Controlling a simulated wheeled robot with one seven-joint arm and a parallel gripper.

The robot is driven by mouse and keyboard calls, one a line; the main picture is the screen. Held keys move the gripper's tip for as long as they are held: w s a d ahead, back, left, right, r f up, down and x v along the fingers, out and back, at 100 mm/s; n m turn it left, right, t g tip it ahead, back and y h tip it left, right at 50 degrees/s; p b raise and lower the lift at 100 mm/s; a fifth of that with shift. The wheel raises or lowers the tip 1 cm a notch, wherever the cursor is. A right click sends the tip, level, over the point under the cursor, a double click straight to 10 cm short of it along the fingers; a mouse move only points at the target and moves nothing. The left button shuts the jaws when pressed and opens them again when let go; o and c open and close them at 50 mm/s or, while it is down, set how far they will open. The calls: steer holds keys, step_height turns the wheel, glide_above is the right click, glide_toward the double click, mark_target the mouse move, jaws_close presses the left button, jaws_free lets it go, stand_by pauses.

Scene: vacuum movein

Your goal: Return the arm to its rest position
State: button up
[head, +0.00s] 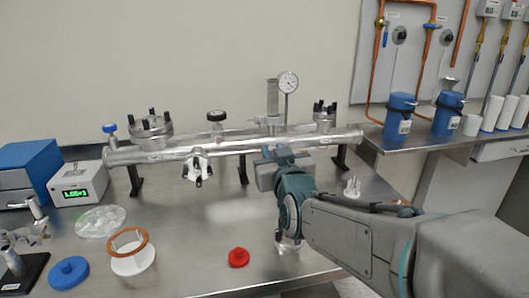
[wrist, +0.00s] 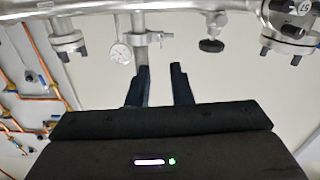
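My gripper (wrist: 158,68) shows two dark fingers standing apart in the wrist view, with nothing visible between them. In the head view my arm reaches in from the lower right, over the steel table (head: 195,255). Its grey hand is in front of the long metal vacuum tube (head: 235,147), right of the tube's middle; the fingertips are hidden there. The tube also shows along the top of the wrist view (wrist: 185,6). I cannot tell from these views whether the hand touches the tube.
A red cap (head: 238,257), a white part with a copper ring (head: 131,255), a blue cap (head: 69,272) and a clear bag (head: 101,221) lie on the table. A dial gauge (head: 288,82) rises above the tube. A shiny metal part (head: 288,244) is beneath my arm.

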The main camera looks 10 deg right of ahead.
steer(key=shift+r, duration=0.1)
steer(key=s+r+m+g+p, duration=0.1)
steer(key=s+r+g+p, duration=0.2)
steer(key=s+g+p, duration=1.2)
steer(key=s+p, duration=0.5)
steer(key=p, duration=0.2)
steer(key=shift+s, duration=0.35)
